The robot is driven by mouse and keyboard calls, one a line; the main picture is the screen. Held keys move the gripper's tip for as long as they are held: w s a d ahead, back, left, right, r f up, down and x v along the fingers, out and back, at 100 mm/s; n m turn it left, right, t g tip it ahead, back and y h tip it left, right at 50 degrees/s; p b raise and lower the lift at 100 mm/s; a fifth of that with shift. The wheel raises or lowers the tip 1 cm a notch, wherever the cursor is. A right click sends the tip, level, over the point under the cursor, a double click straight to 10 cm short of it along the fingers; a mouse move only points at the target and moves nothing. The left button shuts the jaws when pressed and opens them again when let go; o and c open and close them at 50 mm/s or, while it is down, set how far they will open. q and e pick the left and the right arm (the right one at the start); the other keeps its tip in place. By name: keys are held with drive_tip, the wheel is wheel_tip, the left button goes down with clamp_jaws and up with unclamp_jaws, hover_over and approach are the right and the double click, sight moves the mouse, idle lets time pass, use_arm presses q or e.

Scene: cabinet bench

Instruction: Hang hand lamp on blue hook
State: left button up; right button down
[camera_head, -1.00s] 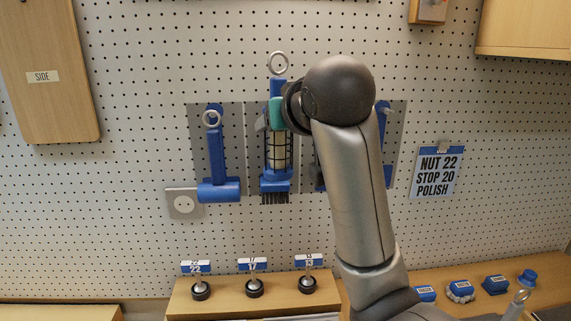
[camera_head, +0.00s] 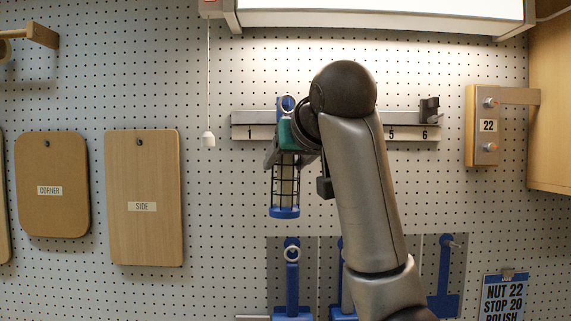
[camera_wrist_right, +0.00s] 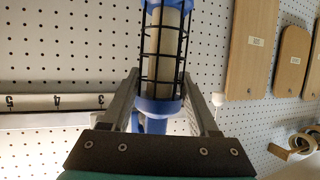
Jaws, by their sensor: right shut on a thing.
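The hand lamp (camera_head: 285,190) has a caged pale tube, blue end parts and a metal ring at its top. It hangs upright in my right gripper (camera_head: 287,152), which is shut on its blue handle below the ring. The wrist view shows the lamp (camera_wrist_right: 165,50) upside down, its handle between the fingers of the right gripper (camera_wrist_right: 160,108). A blue piece (camera_head: 287,101), apparently the blue hook, shows at the ring on the numbered rail. Whether the ring is over it or only in front, I cannot tell. My left gripper is not in view.
The numbered rail (camera_head: 260,125) runs across the pegboard, its middle hidden by my right arm. A dark hook (camera_head: 429,110) sits at number 6. A pull cord (camera_head: 209,138) hangs to the left. Blue tools (camera_head: 291,290) hang below; a lit lamp housing (camera_head: 380,15) is above.

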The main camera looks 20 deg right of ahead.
drive_tip(key=w+d+f+p, duration=0.1)
drive_tip(key=w+d+p, duration=0.1)
drive_tip(key=w, duration=0.5)
drive_tip(key=shift+w+p, duration=0.15)
drive_tip(key=shift+p, duration=0.3)
drive_tip(key=shift+f, duration=0.1)
idle(0.3)
idle(0.4)
drive_tip(key=shift+c, duration=0.8)
unclamp_jaws()
drive_tip(key=shift+o, duration=0.5)
drive_tip(key=shift+f, duration=0.1)
